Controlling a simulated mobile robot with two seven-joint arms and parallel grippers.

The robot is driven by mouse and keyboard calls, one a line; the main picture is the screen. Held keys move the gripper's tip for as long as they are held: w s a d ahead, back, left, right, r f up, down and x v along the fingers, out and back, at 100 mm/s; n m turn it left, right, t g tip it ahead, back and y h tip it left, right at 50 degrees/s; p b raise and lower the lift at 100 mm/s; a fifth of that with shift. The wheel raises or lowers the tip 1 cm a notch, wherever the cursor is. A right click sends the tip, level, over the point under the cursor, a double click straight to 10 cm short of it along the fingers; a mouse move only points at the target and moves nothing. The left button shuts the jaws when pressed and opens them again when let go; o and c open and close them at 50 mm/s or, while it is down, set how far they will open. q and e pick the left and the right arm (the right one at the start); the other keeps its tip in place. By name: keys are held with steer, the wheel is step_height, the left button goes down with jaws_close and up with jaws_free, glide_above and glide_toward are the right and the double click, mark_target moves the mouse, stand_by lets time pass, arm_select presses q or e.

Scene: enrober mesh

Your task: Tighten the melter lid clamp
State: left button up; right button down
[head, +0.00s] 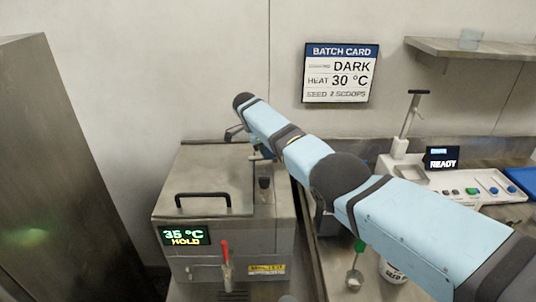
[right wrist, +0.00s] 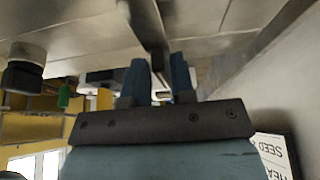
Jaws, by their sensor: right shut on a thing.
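The melter (head: 245,235) is a steel box at the lower middle of the head view, its lid (head: 185,180) down with a black handle (head: 203,197) on top. My right gripper (head: 262,153) is over the lid's back right side, partly hidden by my arm. In the right wrist view its two dark blue fingers (right wrist: 160,78) are shut on a grey bar (right wrist: 148,22), which looks like part of the lid clamp. The clamp's tightness cannot be seen. A black knob (head: 264,183) stands just in front of the gripper. My left gripper is not in view.
The melter display (head: 185,236) reads 35 °C HOLD. A red-handled lever (head: 225,252) is on its front. To the right are a scoop (head: 354,278), a white tub (head: 392,270) and a machine (head: 470,188) showing READY. A batch card (head: 340,73) hangs on the wall behind.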

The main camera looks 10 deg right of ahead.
steer(key=shift+w+d+r+m, duration=0.1)
steer(key=shift+w+r+m, duration=0.15)
steer(key=shift+r+m, duration=0.05)
steer(key=c, duration=1.2)
jaws_free()
steer(key=shift+o, duration=0.2)
steer(key=shift+f, duration=0.15)
steer(key=shift+s, duration=0.1)
